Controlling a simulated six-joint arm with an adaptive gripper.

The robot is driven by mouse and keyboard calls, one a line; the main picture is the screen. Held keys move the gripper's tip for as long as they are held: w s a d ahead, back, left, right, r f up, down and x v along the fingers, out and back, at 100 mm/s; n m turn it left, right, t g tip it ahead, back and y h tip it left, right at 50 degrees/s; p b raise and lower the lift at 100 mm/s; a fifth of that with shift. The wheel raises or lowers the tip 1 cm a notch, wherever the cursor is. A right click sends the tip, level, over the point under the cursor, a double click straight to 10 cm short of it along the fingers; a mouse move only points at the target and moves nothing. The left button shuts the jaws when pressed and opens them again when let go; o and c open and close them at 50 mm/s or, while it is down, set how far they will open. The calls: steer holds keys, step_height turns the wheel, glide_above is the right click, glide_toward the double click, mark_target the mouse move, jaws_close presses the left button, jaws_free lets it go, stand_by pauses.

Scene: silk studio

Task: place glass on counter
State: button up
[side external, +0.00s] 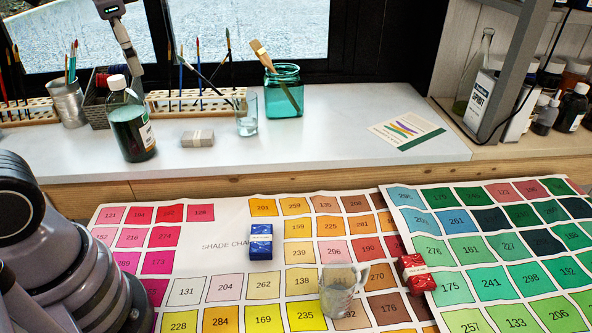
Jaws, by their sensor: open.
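A clear glass cup (338,296) stands upright on the colour chart on the lower table, at the bottom centre. A second small clear glass (246,118) stands on the white counter (330,140), with a thin brush leaning at it. My gripper (131,62) is at the upper left, in front of the window, pointing down above the counter near a dark green bottle. It is open and holds nothing that I can see. Only one finger shows clearly. It is well apart from the cup on the chart.
The dark green bottle (130,125), a grey block (197,138), a teal jar (284,95) with brushes and a printed card (407,131) stand or lie on the counter. The counter's middle is clear. Blue (261,243) and red (415,274) boxes lie on the charts.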

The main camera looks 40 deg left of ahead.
steer(key=s+d+f+n+t+h, duration=0.1)
steer(key=s+d+n+t+h, duration=0.2)
steer(key=s, duration=0.5)
steer(key=shift+s+d, duration=0.15)
steer(key=shift+d, duration=0.3)
stand_by(0.6)
